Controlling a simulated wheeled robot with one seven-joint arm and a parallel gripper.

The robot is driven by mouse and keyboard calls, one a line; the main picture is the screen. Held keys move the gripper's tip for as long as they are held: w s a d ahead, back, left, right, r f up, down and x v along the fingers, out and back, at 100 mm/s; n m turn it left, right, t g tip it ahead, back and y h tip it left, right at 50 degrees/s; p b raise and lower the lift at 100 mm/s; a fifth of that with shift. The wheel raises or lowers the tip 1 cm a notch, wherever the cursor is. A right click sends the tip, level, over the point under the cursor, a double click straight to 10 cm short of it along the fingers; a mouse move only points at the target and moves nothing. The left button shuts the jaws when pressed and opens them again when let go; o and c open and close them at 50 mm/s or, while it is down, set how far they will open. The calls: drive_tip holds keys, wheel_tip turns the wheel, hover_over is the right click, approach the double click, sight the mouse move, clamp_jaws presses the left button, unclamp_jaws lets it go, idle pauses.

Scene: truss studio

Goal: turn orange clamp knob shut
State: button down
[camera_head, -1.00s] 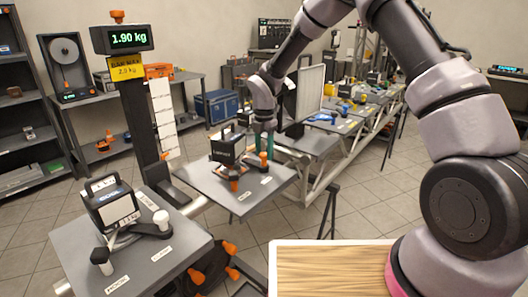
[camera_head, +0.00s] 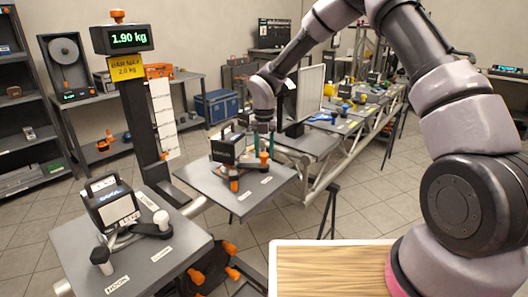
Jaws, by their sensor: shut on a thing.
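The orange clamp knob (camera_head: 264,159) stands upright at the right side of a small dark boxed lamp unit (camera_head: 228,146) on the middle grey plate (camera_head: 212,187). My gripper (camera_head: 264,148) points down from above, with its two teal-dark fingers either side of the knob's top. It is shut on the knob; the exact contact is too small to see. A second orange knob-like part (camera_head: 234,184) stands at the front of the same unit. How tight the clamp is cannot be told.
A nearer grey plate (camera_head: 90,262) at the left holds another dark boxed unit (camera_head: 110,205). A post with a display (camera_head: 128,39) reading 1.90 kg stands behind it. A truss with more plates (camera_head: 310,146) runs back right. A wooden top (camera_head: 330,272) is at the front.

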idle(0.3)
drive_tip(key=shift+c, duration=1.9)
unclamp_jaws()
wheel_tip(320, 180, up, 11)
